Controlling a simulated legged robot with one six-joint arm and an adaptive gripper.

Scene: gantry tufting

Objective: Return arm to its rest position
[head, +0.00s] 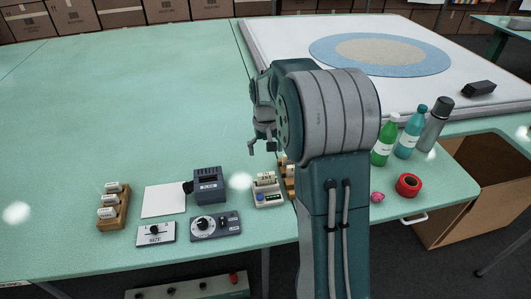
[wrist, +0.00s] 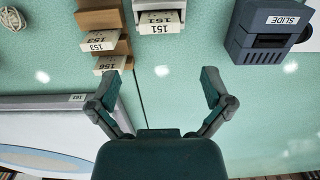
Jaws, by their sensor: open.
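My arm rises from the bottom of the head view and bends over the table. My gripper (head: 264,146) hangs above the green tabletop (head: 130,90), left of the big arm joint. In the wrist view my gripper (wrist: 162,88) has its two fingers spread wide with nothing between them. Beyond the fingers are a grey-white holder (wrist: 160,6) with a block marked 151 and a wooden rack (wrist: 100,18) with labelled blocks. In the head view the holder (head: 268,198) stands on the table, and the wooden rack (head: 288,186) is partly hidden by my arm.
A dark box (head: 208,184), a dial unit (head: 216,226) and another wooden rack (head: 113,212) stand at the front. Bottles (head: 410,134) and a red roll (head: 408,185) stand right of my arm. A white framed panel (head: 275,48) lies behind. The left tabletop is clear.

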